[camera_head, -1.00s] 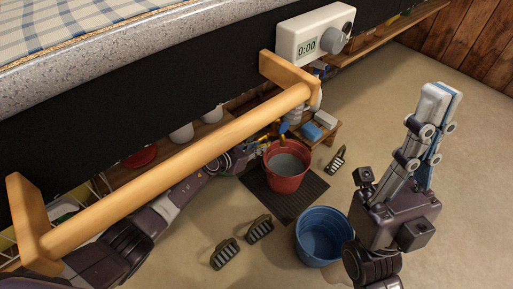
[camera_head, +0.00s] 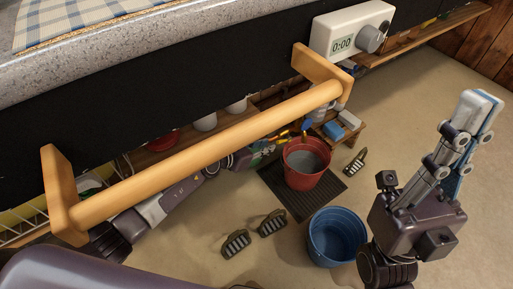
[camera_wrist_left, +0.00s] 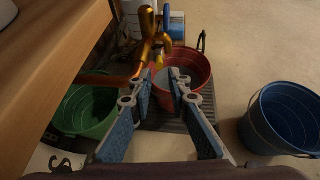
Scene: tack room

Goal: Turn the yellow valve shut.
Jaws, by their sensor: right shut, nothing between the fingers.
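The yellow valve (camera_wrist_left: 160,41) is in the upper middle of the left wrist view, a yellow-orange handle by an upright golden pipe. A small yellow part (camera_head: 284,133) shows beside the red bucket in the head view, perhaps the same valve. My left gripper (camera_wrist_left: 161,76) is open, its two fingers apart, below the valve in the wrist view and pointing towards it. I see nothing between the fingers. In the head view the wooden rail hides much of my left arm and gripper. My right gripper (camera_head: 482,103) is shut and empty, raised at the right.
A wooden rail (camera_head: 200,158) crosses above my left arm. A red bucket (camera_head: 306,164) stands on a dark mat (camera_head: 328,190), with a blue bucket (camera_head: 337,237) nearer. A green bucket (camera_wrist_left: 88,110) is left of my fingers. Several brushes lie on the open floor.

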